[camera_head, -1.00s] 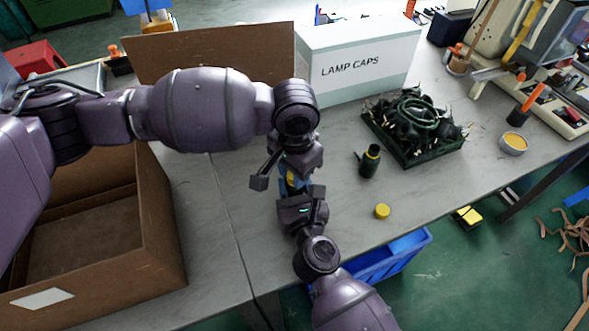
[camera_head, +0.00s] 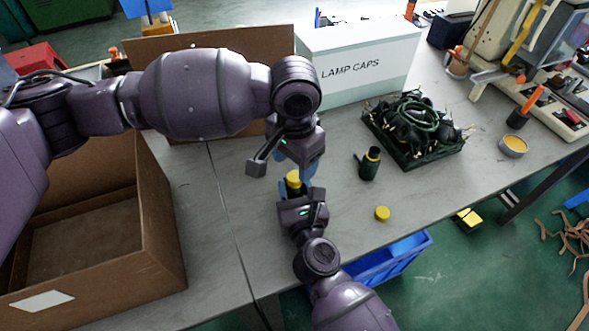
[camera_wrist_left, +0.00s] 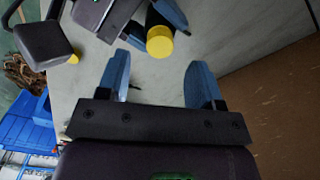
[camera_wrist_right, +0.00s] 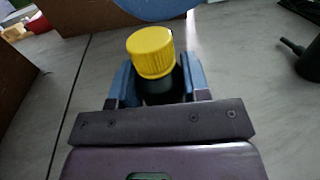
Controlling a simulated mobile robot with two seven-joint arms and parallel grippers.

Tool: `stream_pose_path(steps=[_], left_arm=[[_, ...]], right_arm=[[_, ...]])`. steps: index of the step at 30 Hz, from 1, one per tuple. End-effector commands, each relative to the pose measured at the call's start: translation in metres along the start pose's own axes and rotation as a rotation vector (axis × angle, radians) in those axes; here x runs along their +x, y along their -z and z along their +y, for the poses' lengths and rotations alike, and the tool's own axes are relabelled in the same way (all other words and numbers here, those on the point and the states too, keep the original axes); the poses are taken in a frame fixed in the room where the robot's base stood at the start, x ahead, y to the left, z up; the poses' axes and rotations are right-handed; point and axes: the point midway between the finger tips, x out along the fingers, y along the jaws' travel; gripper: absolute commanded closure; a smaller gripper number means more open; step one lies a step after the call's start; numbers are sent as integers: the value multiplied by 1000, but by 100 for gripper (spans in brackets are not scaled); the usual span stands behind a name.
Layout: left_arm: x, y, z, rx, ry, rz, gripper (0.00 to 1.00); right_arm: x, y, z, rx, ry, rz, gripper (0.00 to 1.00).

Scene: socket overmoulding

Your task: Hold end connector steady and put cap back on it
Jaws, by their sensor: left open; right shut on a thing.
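The end connector (camera_wrist_right: 162,92) is a dark cylinder between the blue fingers of my right gripper (camera_wrist_right: 160,84), which is shut on it and holds it upright. A ribbed yellow cap (camera_wrist_right: 150,52) sits on its top; it also shows in the head view (camera_head: 293,181) and the left wrist view (camera_wrist_left: 160,41). Whether it is fully seated I cannot tell. My left gripper (camera_wrist_left: 158,80) is open and empty, its blue fingertips apart from the cap. In the head view the left gripper (camera_head: 297,168) is just behind and above the cap.
Another dark connector (camera_head: 369,164) stands to the right, and a loose yellow cap (camera_head: 382,213) lies near the table edge. A crate of dark cabled parts (camera_head: 415,160) and the lamp caps box (camera_head: 360,70) are behind. A cardboard box (camera_head: 160,235) is at left.

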Motion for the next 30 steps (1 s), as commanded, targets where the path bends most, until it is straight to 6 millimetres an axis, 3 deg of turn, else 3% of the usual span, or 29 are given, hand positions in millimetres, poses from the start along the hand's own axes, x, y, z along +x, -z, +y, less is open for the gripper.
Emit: stream_pose_path(steps=[6,12,26,27,30], left_arm=[[-43,1,0,-1,2,3,40],[-68,0,-1,-1,2,1,40],[-78,0,-1,-2,2,0,40],[-78,0,-1,-2,2,0,40],[-78,0,-1,-2,2,0,40]], right_arm=[[0,0,0,0,0,0,100],[0,0,0,0,0,0,100],[0,0,0,0,0,0,100],[0,0,0,0,0,0,51],[0,0,0,0,0,0,36]])
